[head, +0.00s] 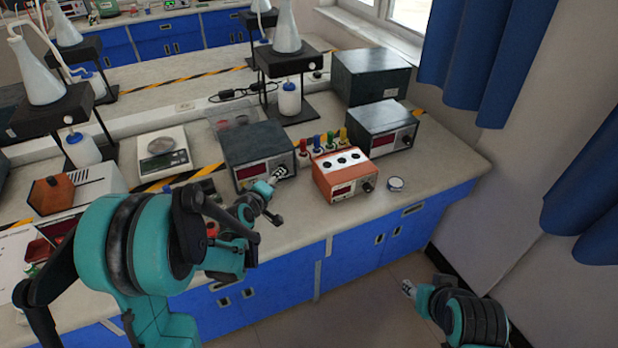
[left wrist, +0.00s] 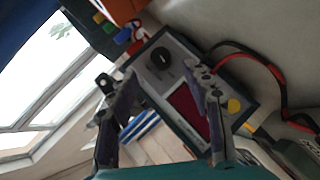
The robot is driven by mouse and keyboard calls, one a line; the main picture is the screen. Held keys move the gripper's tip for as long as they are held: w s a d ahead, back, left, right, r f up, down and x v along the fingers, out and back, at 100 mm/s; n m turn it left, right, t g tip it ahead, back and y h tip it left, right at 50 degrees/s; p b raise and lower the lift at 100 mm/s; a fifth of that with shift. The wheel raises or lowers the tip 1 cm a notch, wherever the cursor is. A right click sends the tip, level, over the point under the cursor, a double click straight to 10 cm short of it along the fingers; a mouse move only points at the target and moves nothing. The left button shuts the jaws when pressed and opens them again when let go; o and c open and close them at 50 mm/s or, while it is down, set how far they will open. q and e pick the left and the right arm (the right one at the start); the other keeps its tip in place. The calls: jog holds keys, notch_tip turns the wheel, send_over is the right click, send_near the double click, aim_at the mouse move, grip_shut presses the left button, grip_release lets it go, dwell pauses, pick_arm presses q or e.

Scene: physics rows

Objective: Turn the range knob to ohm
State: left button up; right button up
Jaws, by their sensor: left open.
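The dark grey meter (head: 258,143) stands on the bench with its front panel facing me. In the left wrist view the meter's panel (left wrist: 180,52) shows a dark red display (left wrist: 188,108), a yellow button and the round black range knob (left wrist: 160,58). The knob's markings are too small to read. My left gripper (head: 279,174) is in front of the panel's right part and hides the knob in the head view. In the left wrist view its two fingers (left wrist: 152,78) are apart, with the knob showing beyond the gap. My right gripper (head: 408,288) is away from the bench, low at the right.
An orange box (head: 335,183) with a display and knob stands close right of the meter, with coloured posts behind it. A grey instrument (head: 383,118) is behind. A small round object (head: 396,184) lies near the front edge. Red and black leads (left wrist: 265,65) run beside the meter.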

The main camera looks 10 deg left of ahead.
pick_arm(q)
jog(key=b+x, duration=0.2)
jog(key=x, duration=0.4)
jog(key=shift+w+f, duration=0.15)
jog(key=shift+f, duration=0.05)
jog(key=shift+w+f, duration=0.15)
jog(key=shift+w, duration=0.5)
grip_shut()
